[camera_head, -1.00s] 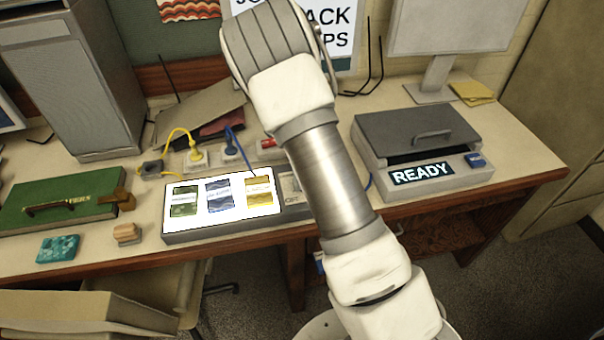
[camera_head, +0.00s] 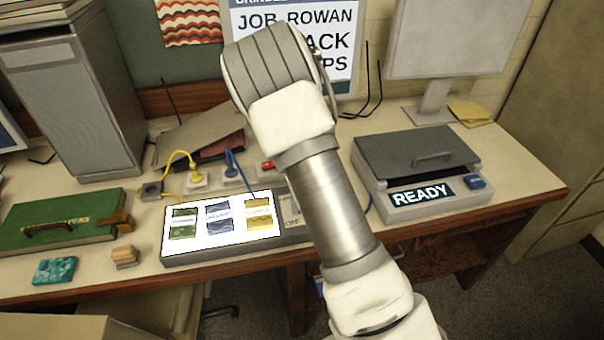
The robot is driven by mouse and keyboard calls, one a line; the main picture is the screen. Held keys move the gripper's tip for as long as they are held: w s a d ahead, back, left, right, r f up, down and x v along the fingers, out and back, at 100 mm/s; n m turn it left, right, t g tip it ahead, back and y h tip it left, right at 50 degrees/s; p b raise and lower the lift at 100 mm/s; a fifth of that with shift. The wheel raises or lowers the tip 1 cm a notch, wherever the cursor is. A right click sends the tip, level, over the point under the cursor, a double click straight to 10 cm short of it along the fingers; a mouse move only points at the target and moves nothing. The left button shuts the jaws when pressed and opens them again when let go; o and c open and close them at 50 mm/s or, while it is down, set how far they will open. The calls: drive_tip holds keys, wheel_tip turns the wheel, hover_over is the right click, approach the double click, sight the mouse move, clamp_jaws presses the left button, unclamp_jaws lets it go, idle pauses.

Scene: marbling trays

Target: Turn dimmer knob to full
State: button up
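I cannot make out the dimmer knob for certain. A lit light box (camera_head: 172,259) lies near the front edge of the desk, with green, blue and yellow cards on its bright panel. Its right end passes behind my arm, so part of it is hidden. A small dark box (camera_head: 151,190) sits behind the light box, by a yellow cord; I cannot tell whether it carries a knob. My arm crosses the middle of the view, and my gripper does not show.
A grey machine (camera_head: 410,160) reading READY stands to the right. A green case (camera_head: 60,220), a teal block (camera_head: 54,270) and a wooden block (camera_head: 124,257) lie left. Yellow plug (camera_head: 197,179), blue plug (camera_head: 230,170) and a red piece (camera_head: 268,165) sit behind the light box.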

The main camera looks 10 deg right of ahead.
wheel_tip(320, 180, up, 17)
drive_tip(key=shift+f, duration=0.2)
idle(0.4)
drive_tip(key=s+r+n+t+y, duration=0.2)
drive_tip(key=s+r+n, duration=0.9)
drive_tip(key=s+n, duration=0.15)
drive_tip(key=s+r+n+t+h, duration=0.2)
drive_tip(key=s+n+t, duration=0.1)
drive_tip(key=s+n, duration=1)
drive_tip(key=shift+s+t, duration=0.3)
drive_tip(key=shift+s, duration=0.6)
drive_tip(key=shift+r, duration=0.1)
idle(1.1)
